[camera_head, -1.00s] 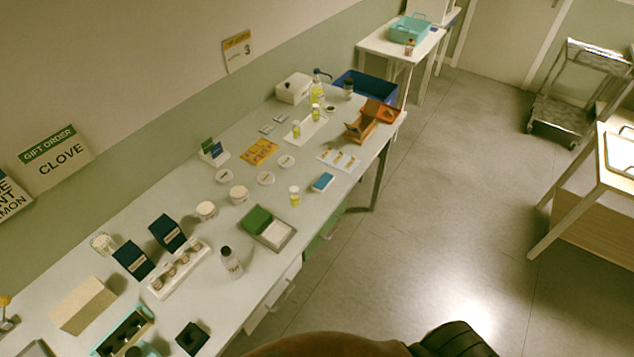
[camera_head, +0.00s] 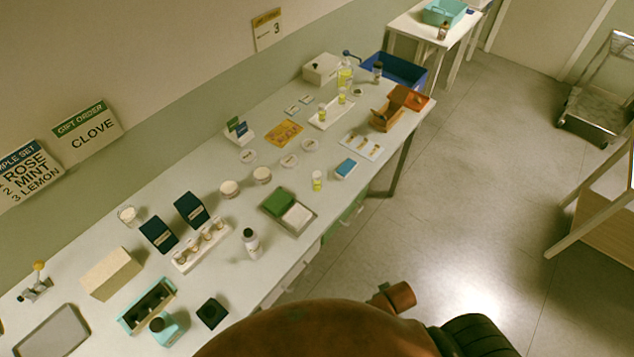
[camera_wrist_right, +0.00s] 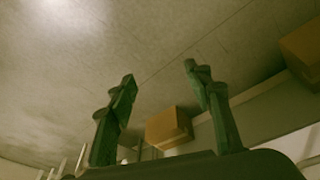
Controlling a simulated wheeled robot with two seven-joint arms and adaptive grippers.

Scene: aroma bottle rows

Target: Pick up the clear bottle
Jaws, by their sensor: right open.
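A small bottle with a dark cap and a pale, greyish body (camera_head: 251,241) stands upright near the front edge of the long white table; it looks like the clear bottle, though its contents are too small to tell. Other bottles stand at the far end: a pump bottle with yellow liquid (camera_head: 345,77) and a dark-capped bottle (camera_head: 378,71). In the right wrist view my right gripper (camera_wrist_right: 160,88) is open, with its two green fingers apart and nothing between them. It faces the floor, away from the bottles. My left gripper is in neither view.
The white table (camera_head: 95,232) is crowded. Near the bottle are a white rack of jars (camera_head: 187,264), a tray with a green pad (camera_head: 270,220), a black block (camera_head: 212,313) and a teal holder (camera_head: 133,322).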

